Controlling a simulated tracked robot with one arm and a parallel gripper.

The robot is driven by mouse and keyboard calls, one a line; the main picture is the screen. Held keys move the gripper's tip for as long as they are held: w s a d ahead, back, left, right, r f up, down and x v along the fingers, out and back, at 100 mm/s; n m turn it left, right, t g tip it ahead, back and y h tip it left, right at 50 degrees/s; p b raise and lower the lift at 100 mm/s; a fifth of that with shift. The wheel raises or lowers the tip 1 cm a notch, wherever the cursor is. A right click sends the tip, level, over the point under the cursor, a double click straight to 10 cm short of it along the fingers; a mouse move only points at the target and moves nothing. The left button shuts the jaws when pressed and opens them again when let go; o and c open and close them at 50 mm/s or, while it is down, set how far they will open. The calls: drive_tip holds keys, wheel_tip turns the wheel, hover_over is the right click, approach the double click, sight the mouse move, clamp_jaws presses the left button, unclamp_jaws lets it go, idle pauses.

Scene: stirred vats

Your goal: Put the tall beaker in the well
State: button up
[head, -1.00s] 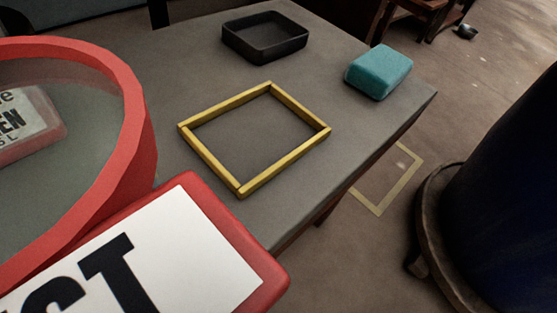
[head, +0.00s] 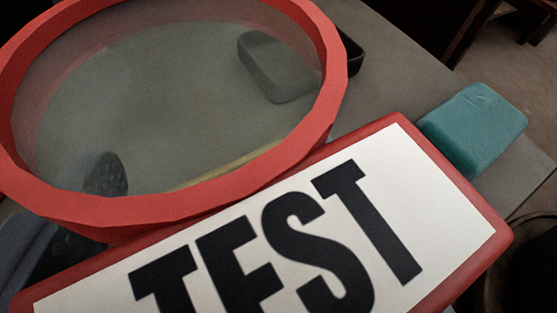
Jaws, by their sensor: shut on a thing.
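A large red-rimmed clear vessel, which I take to be the tall beaker (head: 335,60), fills the upper left close to the camera. Its side carries a red-edged white plate (head: 440,190) reading TEST. A dark textured finger of my gripper (head: 105,176) shows through the glass at the left; the other finger is hidden. The gripper is shut on the beaker. The yellow square frame, which seems to be the well (head: 225,166), shows only as a strip through the glass. The beaker and its plate hide most of it. I cannot tell the beaker's height above the table.
A teal block (head: 472,130) sits to the right near the table's edge. Bare floor (head: 510,60) shows beyond the table.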

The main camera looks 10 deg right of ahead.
drive_tip(key=shift+w+d, duration=0.25)
drive_tip(key=shift+w, duration=0.05)
drive_tip(key=shift+f+b, duration=0.6)
drive_tip(key=shift+f, duration=1.2)
drive_tip(key=o, duration=1)
drive_tip(key=p+v, duration=0.2)
drive_tip(key=v, duration=1)
drive_tip(key=shift+r, duration=0.1)
